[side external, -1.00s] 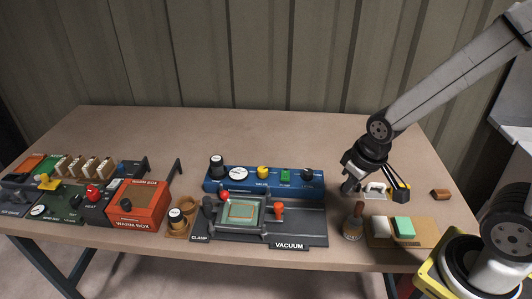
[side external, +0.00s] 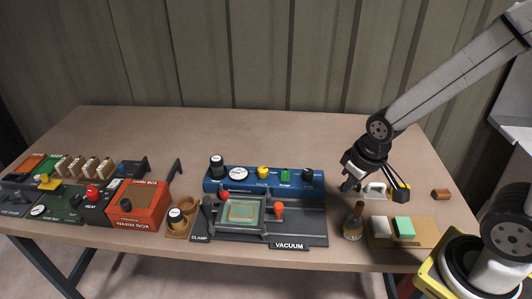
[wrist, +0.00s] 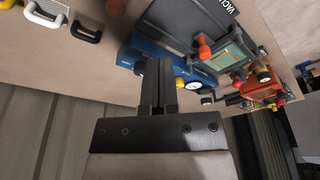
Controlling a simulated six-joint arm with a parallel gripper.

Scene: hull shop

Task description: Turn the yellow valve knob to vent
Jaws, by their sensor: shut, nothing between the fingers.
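The yellow valve knob (side external: 263,172) sits on top of the blue vacuum panel (side external: 213,186), between a round white gauge (side external: 238,173) and a green switch (side external: 286,175). The knob's pointer direction is too small to read in the side view. In the wrist view the yellow knob (wrist: 180,81) shows just right of my fingers, partly hidden. My gripper (side external: 348,186) is shut and empty. It hangs to the right of the blue panel, apart from the knob. In the wrist view my shut fingers (wrist: 157,66) overlap part of the blue panel.
The vacuum fixture (side external: 318,228) with red-handled clamps stands in front of the panel. A bottle (side external: 353,224) and a tan tray (side external: 425,228) with white and green blocks stand near my gripper. An orange warm box (side external: 150,203) is at left. The table behind the panel is clear.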

